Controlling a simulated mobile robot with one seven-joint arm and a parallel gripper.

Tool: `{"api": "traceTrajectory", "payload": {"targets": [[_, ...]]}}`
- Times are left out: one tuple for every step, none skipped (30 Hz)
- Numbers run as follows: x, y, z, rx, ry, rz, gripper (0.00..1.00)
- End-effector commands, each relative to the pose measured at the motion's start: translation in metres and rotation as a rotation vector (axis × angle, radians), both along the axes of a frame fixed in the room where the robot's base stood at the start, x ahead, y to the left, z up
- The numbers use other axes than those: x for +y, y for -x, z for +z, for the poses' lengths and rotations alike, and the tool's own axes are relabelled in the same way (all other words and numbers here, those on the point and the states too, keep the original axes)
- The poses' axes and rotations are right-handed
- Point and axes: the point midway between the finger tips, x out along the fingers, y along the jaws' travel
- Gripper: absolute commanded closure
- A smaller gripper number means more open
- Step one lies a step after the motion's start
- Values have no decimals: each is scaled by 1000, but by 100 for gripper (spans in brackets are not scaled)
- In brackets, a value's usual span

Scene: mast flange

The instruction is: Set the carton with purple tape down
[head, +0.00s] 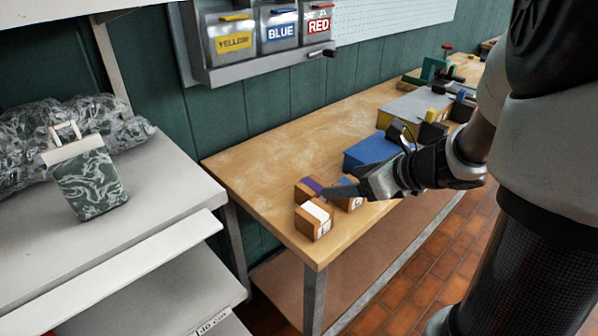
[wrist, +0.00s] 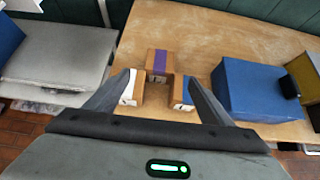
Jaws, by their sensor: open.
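The carton with purple tape (head: 307,187) stands on the wooden bench top near its left end. In the wrist view the purple-taped carton (wrist: 158,62) is centred just beyond my fingertips, with nothing gripping it. My gripper (wrist: 160,80) is open; in the head view my gripper (head: 338,189) is low over the bench beside the cartons. A white-taped carton (head: 314,219) stands nearer the front edge, by one finger in the wrist view. A blue-taped carton (wrist: 180,90) is by the other finger; in the head view it is partly hidden behind my gripper.
A blue box (head: 370,151) stands right of the cartons, with more boxes and a green clamp farther along. Bench (head: 270,138) is clear behind the cartons. A grey shelf unit (head: 150,200) stands left across a gap. Labelled bins (head: 278,30) hang on the wall.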

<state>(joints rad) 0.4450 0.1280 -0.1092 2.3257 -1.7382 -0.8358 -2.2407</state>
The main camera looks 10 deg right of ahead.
Motion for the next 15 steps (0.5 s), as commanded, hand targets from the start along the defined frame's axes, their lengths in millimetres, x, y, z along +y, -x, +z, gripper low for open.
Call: {"api": "traceTrajectory", "payload": {"targets": [[7, -8, -12, 3, -2, 5, 25], [10, -12, -16, 3, -3, 4, 25], [14, -18, -21, 3, -3, 3, 25], [17, -23, -25, 2, -3, 4, 25], [20, -27, -28, 2, -3, 4, 25], [23, -32, -33, 3, -2, 3, 25], [26, -36, -36, 3, -4, 3, 25], [28, -39, -39, 2, -3, 2, 25], [30, -44, -42, 1, -2, 2, 25], [32, -46, -44, 0, -2, 1, 25], [33, -48, -46, 0, -2, 1, 25], [35, -50, -47, 0, -2, 1, 25], [36, -52, -48, 0, -2, 1, 25], [36, -53, -48, 0, -3, 0, 25], [37, -54, -49, 0, -3, 0, 25]]}}
